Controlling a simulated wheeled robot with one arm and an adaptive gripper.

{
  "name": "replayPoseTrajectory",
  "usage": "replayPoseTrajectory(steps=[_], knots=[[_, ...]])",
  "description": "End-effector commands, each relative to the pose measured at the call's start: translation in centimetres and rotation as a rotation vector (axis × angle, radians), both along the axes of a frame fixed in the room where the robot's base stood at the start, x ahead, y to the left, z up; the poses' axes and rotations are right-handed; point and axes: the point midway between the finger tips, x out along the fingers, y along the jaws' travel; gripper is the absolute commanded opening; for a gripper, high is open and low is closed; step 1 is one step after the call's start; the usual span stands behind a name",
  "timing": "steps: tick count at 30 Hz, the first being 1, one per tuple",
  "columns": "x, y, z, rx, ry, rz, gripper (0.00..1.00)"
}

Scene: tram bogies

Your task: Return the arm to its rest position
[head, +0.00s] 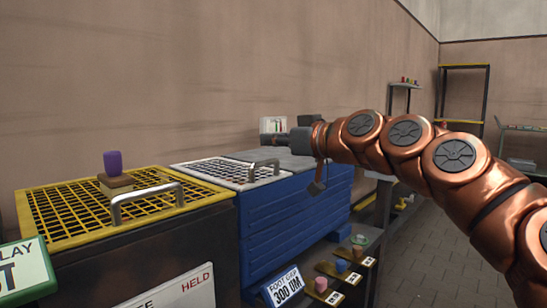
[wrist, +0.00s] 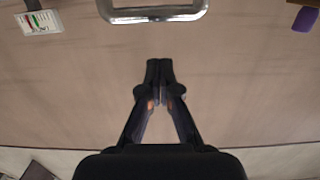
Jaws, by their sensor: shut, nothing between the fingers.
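My copper arm (head: 405,140) reaches in from the right in the head view, stretched toward the left over the blue cabinet.
A yellow grid-topped bin (head: 75,205) at left carries a purple-topped block (head: 113,163) and a metal handle (head: 148,195). The blue cabinet (head: 290,215) stands beside it. Small samples sit on a stepped stand (head: 345,270). Tiled floor (head: 430,260) lies open at right.

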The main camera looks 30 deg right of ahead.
Motion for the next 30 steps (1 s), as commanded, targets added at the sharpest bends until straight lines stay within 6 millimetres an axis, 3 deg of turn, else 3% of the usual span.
replayPoseTrajectory(steps=[5, 12, 23, 26, 30], knots=[[-0.1, -0.1, 3.0, 0.002, -0.015, -0.007, 0.00], [-0.2, -0.3, 5.3, 0.007, -0.022, -0.014, 0.00], [-0.4, -0.3, 6.2, 0.008, -0.026, -0.015, 0.00], [-0.3, 0.7, 6.7, 0.003, -0.007, -0.001, 0.00], [-0.3, 4.4, 7.5, -0.019, 0.065, 0.046, 0.00]])
